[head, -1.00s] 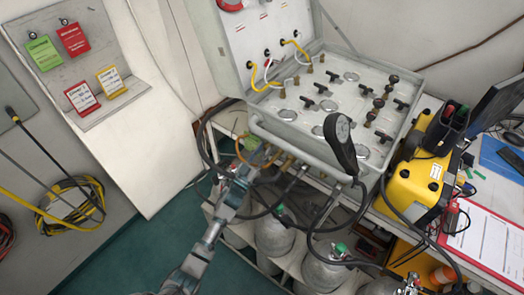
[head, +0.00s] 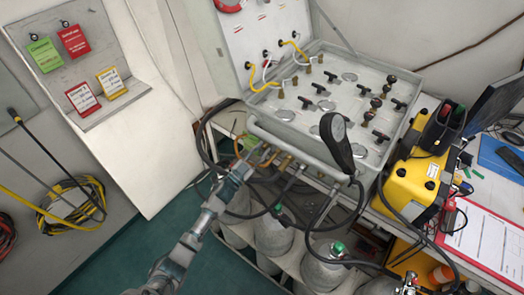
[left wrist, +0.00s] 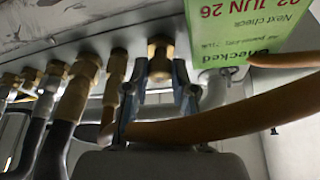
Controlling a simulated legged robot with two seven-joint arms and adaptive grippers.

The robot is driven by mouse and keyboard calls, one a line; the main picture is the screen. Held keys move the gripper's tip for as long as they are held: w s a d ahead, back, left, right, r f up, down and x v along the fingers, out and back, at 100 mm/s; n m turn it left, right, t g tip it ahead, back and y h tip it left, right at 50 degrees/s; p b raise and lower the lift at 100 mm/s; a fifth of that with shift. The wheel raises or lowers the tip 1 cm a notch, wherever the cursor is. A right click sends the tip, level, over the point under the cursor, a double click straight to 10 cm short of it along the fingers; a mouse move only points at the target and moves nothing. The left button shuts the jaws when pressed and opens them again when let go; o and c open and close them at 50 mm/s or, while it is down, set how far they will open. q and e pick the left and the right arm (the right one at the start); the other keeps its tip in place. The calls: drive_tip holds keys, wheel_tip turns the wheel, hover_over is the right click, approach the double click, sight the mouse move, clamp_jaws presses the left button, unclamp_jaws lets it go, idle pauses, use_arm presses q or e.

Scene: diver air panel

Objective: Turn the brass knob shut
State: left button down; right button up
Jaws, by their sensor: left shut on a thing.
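The brass knob (left wrist: 160,52) is at the front underside of the air panel (head: 275,138), seen in the left wrist view. The two fingers of my left gripper (left wrist: 158,90) stand one on each side of it, closed on it. In the head view my left gripper (head: 256,160) reaches up to the panel's lower front edge from below, and the knob cannot be made out there. My right gripper is not in view.
Several brass hose fittings (left wrist: 80,85) sit close left of the knob. A green tag (left wrist: 245,25) and a brown hose (left wrist: 225,120) are close on the right. Gas cylinders (head: 272,235) stand below.

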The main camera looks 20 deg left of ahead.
use_arm(q)
drive_tip(key=shift+a+m+g+h+p, duration=0.1)
drive_tip(key=shift+m+g+h+p, duration=0.55)
drive_tip(key=shift+m, duration=1.9)
drive_tip(key=shift+a+m+g+p, duration=0.1)
drive_tip(key=shift+m+g+p, duration=1.05)
drive_tip(key=shift+m, duration=1.35)
drive_tip(key=shift+m+g+h+p, duration=0.45)
drive_tip(key=shift+m+g, duration=0.75)
drive_tip(key=shift+m, duration=1.35)
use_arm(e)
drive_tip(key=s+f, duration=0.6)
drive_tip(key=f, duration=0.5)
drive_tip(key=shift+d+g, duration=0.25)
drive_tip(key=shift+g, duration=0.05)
use_arm(q)
drive_tip(key=c, duration=1.2)
unclamp_jaws()
drive_tip(key=shift+w, duration=0.1)
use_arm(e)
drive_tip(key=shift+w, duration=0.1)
use_arm(q)
drive_tip(key=shift+r, duration=0.1)
drive_tip(key=shift+a, duration=0.15)
drive_tip(key=v, duration=1.2)
